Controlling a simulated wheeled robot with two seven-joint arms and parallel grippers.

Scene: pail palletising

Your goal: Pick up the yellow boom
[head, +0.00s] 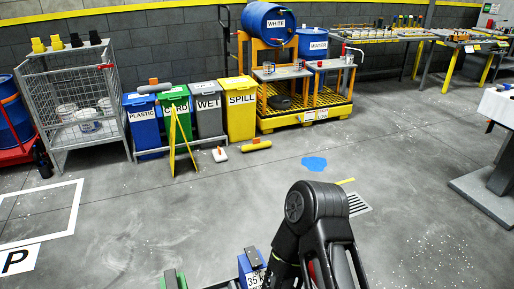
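The yellow boom (257,146) is a short, thick yellow roll with a small orange part on top. It lies on the floor in front of the yellow SPILL bin (240,108), apart from my arm. One dark arm of mine rises at the bottom centre and bends down again; its lower end is cut off by the bottom edge, so I cannot see its fingertips or what is between them. No other arm shows clearly.
A white-and-orange item (220,155) lies left of the boom. A yellow folding sign (182,142) stands before the bins. A blue spill (314,164) and a floor drain (358,204) lie nearer me. A blue box (250,268) is at the bottom. Open floor lies between.

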